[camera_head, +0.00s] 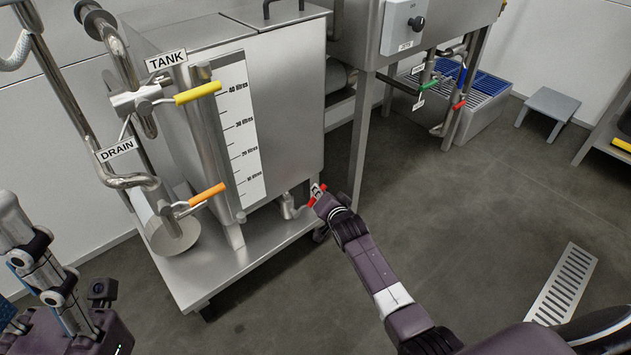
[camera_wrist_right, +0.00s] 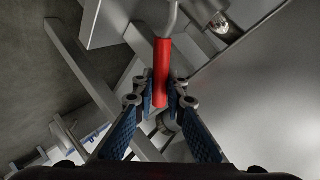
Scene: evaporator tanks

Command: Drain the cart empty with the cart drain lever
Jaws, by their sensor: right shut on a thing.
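The steel cart (camera_head: 262,240) stands at the left, carrying a box-shaped tank (camera_head: 295,110) with a litre scale (camera_head: 240,125) on its side. I cannot make out a liquid level. The cart drain lever (camera_head: 317,194) is red and sits low by the tank's right corner, beside a small tag. My right gripper (camera_head: 327,204) is at this lever. In the right wrist view the red lever (camera_wrist_right: 162,65) runs between the fingers of my right gripper (camera_wrist_right: 163,98), which are shut on its end. My left gripper cannot be made out in the head view.
A yellow lever (camera_head: 198,92) by the TANK sign and an orange lever (camera_head: 207,195) below the DRAIN sign sit on the pipes. Green (camera_head: 429,85) and red (camera_head: 459,105) levers are at the back. A floor grate (camera_head: 565,283) lies right; the floor between is clear.

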